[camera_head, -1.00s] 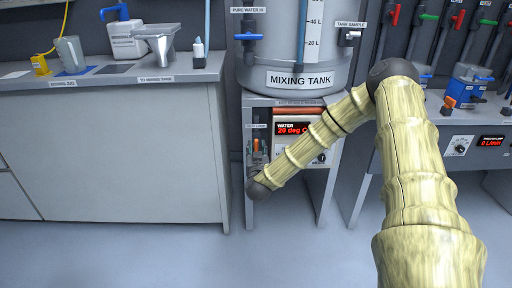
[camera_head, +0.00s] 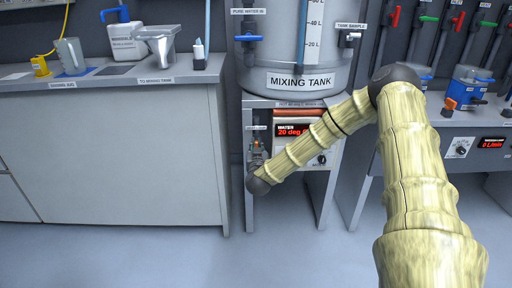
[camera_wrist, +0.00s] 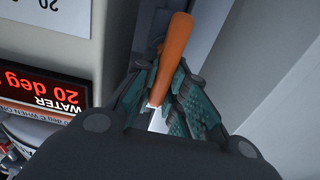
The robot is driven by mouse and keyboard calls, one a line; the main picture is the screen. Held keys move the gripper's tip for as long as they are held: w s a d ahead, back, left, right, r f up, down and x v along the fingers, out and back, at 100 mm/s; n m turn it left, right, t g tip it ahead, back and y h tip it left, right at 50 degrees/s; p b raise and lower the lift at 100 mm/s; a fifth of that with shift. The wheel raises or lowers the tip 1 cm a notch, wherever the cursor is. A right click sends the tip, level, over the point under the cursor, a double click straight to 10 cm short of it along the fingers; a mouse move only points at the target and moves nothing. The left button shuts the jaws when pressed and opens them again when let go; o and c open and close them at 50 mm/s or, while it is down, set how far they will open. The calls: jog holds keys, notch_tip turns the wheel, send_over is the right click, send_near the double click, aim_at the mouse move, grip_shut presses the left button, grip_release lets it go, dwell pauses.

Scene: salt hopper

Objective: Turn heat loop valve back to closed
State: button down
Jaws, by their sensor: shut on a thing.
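The heat loop valve has an orange lever handle (camera_wrist: 174,50) on a pale metal stem, in the middle of the wrist view. The handle sticks out past the fingertips, slanted a little to the right. My gripper (camera_wrist: 163,82) is shut on this handle, with a green-padded finger on each side. In the head view my gripper (camera_head: 257,155) is at the left leg of the mixing tank stand, below a small label. There it hides most of the handle and the valve body.
A heater panel (camera_head: 293,130) reading WATER 20 deg C is right of the valve; its red display also shows in the wrist view (camera_wrist: 40,85). The mixing tank (camera_head: 298,70) stands above. A grey cabinet (camera_head: 110,160) is left. The floor in front is clear.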

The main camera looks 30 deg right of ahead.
jog(key=shift+d+m, duration=0.1)
jog(key=shift+m, duration=0.2)
jog(key=m, duration=0.2)
jog(key=shift+s+d+m+p, duration=0.2)
jog(key=shift+m+p, duration=0.1)
jog(key=shift+m, duration=0.1)
jog(key=shift+s+d+f+m+b, duration=0.3)
jog(key=shift+m+b, duration=0.4)
jog(key=shift+m, duration=1.6)
jog(key=shift+w+d+f+m+b, duration=0.15)
jog(key=shift+f+m+b, duration=0.4)
jog(key=shift+m, duration=1.75)
jog(key=shift+s+d+f+m+b, duration=0.25)
jog(key=shift+m+b, duration=0.55)
jog(key=shift+m, duration=1.5)
jog(key=c, duration=1.4)
grip_release()
jog(key=shift+c, duration=0.2)
jog(key=shift+a, duration=0.1)
